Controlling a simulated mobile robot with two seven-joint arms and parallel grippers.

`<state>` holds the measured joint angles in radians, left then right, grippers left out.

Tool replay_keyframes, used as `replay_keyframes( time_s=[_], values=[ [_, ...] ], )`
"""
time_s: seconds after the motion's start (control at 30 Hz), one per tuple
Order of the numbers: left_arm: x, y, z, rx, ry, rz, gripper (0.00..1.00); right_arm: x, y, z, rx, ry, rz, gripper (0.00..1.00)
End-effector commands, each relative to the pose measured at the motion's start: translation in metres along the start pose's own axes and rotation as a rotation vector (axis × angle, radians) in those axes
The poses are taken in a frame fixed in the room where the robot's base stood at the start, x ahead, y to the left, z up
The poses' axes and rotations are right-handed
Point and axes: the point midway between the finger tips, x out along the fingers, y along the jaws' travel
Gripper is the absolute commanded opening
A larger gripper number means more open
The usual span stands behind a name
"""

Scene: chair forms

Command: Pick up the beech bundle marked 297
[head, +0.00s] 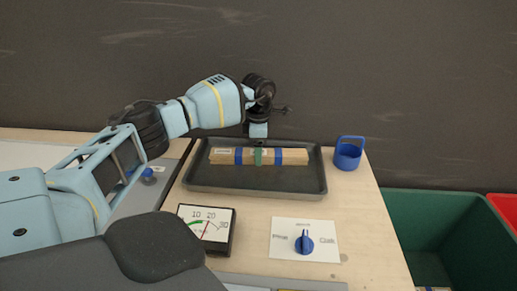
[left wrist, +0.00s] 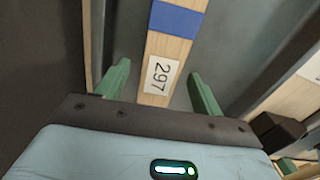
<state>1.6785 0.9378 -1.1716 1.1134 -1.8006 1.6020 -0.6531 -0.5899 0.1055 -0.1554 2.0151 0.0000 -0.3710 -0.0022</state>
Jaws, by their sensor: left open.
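The beech bundle (head: 293,157) is a pale wooden length with blue bands, lying across a dark tray (head: 255,187). In the left wrist view the bundle (left wrist: 178,50) shows a blue band and a white label reading 297. My left gripper (head: 258,153) points down over the middle of the bundle. In the left wrist view its green fingers (left wrist: 159,70) are open, one on each side of the bundle near the label. I cannot tell whether they touch it. My right gripper is not in view.
A blue cup-like holder (head: 348,155) stands right of the tray. A dial meter (head: 206,228) and a card with a blue knob (head: 304,242) are in front of it. A green bin (head: 440,230) and a red bin (head: 506,207) are at the right, beyond the table edge.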

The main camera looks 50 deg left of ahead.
Motion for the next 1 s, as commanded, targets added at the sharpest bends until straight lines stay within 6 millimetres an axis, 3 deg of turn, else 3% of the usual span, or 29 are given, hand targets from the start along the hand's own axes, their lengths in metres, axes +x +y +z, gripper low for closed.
replay_keyframes(
  time_s=[0.1, 0.53, 1.0],
  values=[
    [0.0, 0.0, 0.0, 0.0, 0.0, 0.0, 0.67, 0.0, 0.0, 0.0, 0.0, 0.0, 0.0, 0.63],
    [0.0, 0.0, 0.0, 0.001, 0.0, 0.0, 0.11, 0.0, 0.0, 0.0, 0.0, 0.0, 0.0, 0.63],
    [-0.012, 0.0, 0.001, 0.0, -0.002, 0.001, 0.09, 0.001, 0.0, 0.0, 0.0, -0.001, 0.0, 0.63]
  ],
)
